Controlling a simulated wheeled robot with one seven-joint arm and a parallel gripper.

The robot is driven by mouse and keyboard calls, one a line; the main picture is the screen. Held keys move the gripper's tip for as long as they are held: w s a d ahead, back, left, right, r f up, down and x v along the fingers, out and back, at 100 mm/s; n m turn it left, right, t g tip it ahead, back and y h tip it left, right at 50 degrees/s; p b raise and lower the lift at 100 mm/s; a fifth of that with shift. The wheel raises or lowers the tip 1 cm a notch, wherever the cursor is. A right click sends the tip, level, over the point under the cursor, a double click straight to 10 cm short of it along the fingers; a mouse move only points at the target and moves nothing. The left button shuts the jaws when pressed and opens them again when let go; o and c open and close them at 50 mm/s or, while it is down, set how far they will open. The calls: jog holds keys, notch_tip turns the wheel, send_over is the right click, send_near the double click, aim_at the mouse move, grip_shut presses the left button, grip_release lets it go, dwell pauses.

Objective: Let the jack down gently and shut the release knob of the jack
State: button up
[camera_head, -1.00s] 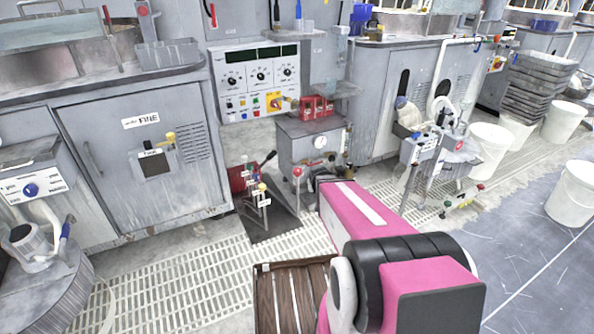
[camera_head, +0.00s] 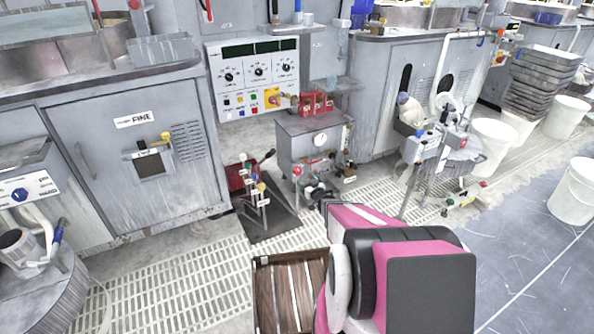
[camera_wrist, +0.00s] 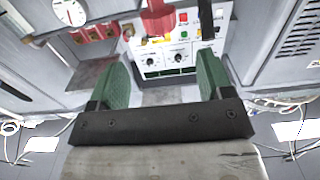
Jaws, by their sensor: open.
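A low red body (camera_head: 238,177) with a dark lever beside it stands on the dark floor plate (camera_head: 270,226) in the head view. It may be the jack; its release knob cannot be made out. Several thin levers with coloured knobs (camera_head: 262,187) stand in front of it.
The grey box (camera_head: 297,150) carries a gauge and red blocks (camera_head: 317,104). A control panel (camera_head: 254,79) is behind it and also shows in the wrist view (camera_wrist: 175,55). A slatted wooden crate (camera_head: 291,294) is at front centre. White buckets (camera_head: 575,190) stand right; floor grating (camera_head: 190,285) lies left.

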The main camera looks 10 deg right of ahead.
aim_at(299, 172)
jog(key=x, duration=1)
jog(key=shift+w+a, duration=0.1)
jog(key=shift+w, duration=0.2)
jog(key=shift+c, duration=0.3)
jog(key=c, duration=0.9)
